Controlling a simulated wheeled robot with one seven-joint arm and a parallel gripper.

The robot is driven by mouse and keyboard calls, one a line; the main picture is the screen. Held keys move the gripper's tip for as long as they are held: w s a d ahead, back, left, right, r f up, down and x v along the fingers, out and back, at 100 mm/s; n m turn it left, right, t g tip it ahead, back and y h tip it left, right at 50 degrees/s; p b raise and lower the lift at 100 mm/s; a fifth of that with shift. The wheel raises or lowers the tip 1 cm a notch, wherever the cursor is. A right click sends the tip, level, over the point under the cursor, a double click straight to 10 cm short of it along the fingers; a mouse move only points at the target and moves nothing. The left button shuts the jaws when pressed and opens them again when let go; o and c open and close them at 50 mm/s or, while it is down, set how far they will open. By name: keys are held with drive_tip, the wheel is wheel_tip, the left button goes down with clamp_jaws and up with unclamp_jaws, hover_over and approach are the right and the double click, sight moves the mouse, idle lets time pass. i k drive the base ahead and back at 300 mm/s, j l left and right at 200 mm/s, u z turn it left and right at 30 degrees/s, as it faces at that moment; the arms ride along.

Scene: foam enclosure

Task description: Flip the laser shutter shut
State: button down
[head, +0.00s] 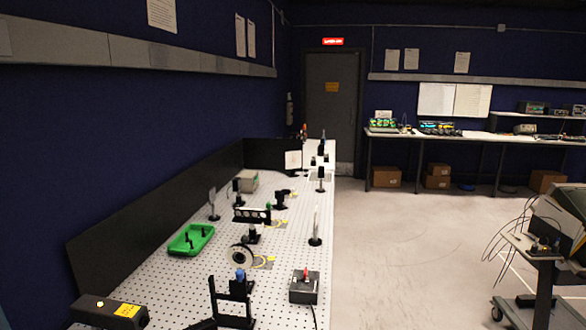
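A black laser box (110,312) with a yellow label and a small lit spot on top sits at the near left of the perforated optics table. Right of that frame is a grey-black box (304,287) with a red lever or button on top and a cable. I cannot tell which of these is the shutter.
The optics table (285,225) carries a round mount (241,257), a green tray (191,240), a filter holder (252,215) and upright optics. A black panel (155,225) edges its left side. Open floor (400,245) lies right; a cart (540,260) stands at far right.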

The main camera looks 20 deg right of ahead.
sight(238, 288)
drive_tip(key=i+j+u, duration=0.2)
drive_tip(key=j+u, duration=0.15)
drive_tip(key=i+j+u, duration=0.35)
drive_tip(key=k+j, duration=0.05)
drive_tip(key=k, duration=0.05)
